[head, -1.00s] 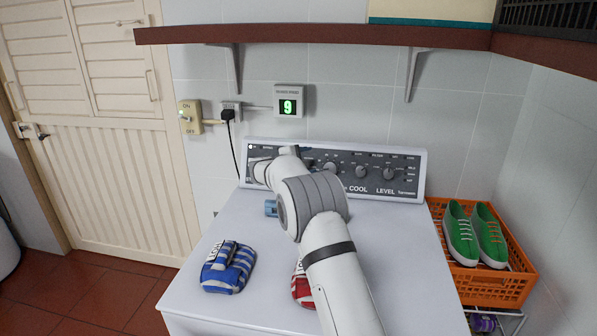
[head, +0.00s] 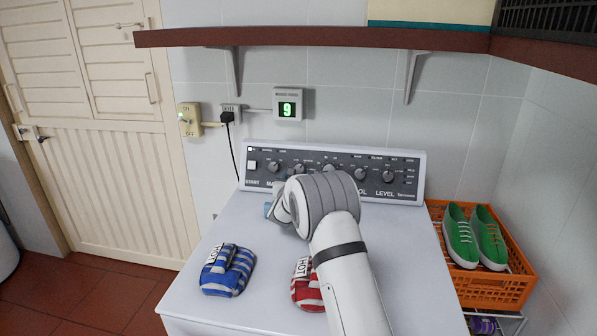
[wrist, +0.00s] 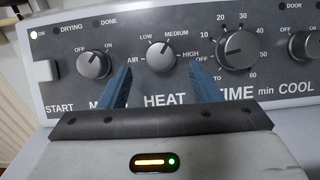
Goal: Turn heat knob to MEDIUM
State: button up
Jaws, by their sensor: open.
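The heat knob (wrist: 161,56) is a round grey knob above the word HEAT in the wrist view. AIR, LOW, MEDIUM and HIGH run around it from left to right. I cannot clearly tell which label its pointer faces. It also shows in the head view (head: 299,169), second knob from the left on the dryer panel (head: 345,190). My gripper (wrist: 160,70) is open, its blue fingers spread left and right below the knob in the picture. I see no contact with the knob. In the head view my wrist hides most of the gripper.
The main knob (wrist: 94,64) is left of the heat knob, the larger time knob (wrist: 237,50) right. A blue striped mitt (head: 228,270) and red striped mitt (head: 307,285) lie on the dryer top. An orange crate (head: 475,280) holds green shoes (head: 475,237). A shelf (head: 310,37) hangs above.

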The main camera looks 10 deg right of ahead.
aim_at(299, 170)
jog(key=shift+p+x, duration=0.35)
jog(key=shift+x, duration=1.5)
jog(key=c, duration=1)
jog(key=shift+d+f+n+b, duration=0.15)
jog(key=shift+n+b, duration=0.15)
jog(key=shift+b, duration=1.05)
jog(key=shift+n+y, duration=0.3)
